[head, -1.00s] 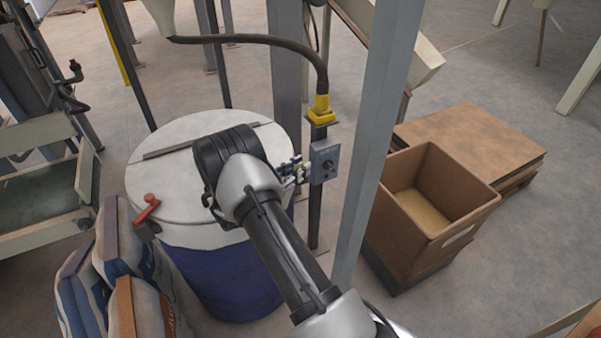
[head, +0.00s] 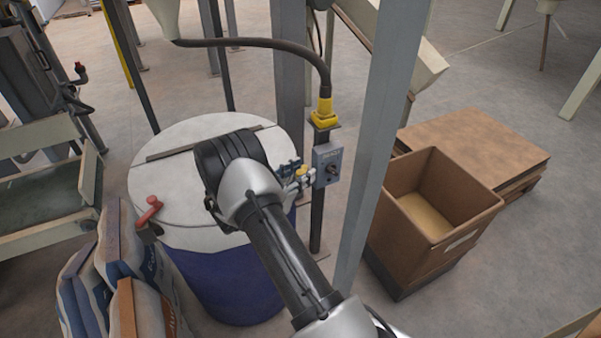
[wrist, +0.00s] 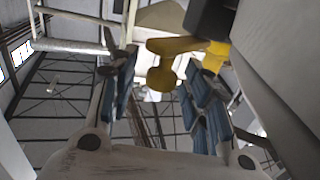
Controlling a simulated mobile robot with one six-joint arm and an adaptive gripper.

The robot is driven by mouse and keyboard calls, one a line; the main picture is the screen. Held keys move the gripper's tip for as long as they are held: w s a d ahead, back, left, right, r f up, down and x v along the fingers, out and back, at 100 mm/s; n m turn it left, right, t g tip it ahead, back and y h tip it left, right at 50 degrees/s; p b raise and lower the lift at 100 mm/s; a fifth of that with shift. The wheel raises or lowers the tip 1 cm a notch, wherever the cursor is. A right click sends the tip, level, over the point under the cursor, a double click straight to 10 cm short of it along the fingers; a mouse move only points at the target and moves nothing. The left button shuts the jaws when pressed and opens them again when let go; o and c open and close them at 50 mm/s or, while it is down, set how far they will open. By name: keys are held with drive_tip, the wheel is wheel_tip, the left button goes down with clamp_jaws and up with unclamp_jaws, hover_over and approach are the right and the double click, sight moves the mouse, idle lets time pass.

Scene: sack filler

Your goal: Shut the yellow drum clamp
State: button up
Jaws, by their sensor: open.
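The drum (head: 235,285) is blue with a pale lid (head: 180,145). In the wrist view the yellow handle (wrist: 163,75) has a rounded end and a short arm reaching right to a yellow bracket (wrist: 215,57). My gripper (wrist: 160,100) is open, and its blue-padded fingers stand either side of the handle's rounded end in that picture. I cannot tell whether they touch it. My wrist hides part of the lid and the clamp's base.
A red-handled lever (head: 149,210) sits at the lid's left edge. A grey switch box (head: 327,163) and a steel post (head: 378,130) stand close right of my gripper. Filled sacks (head: 120,260) lean at the front left. A brown bin (head: 400,235) stands right.

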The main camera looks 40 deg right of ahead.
drive_tip(key=a, duration=1.1)
drive_tip(key=shift+s+a, duration=0.2)
drive_tip(key=shift+a, duration=0.2)
drive_tip(key=shift+c, duration=0.5)
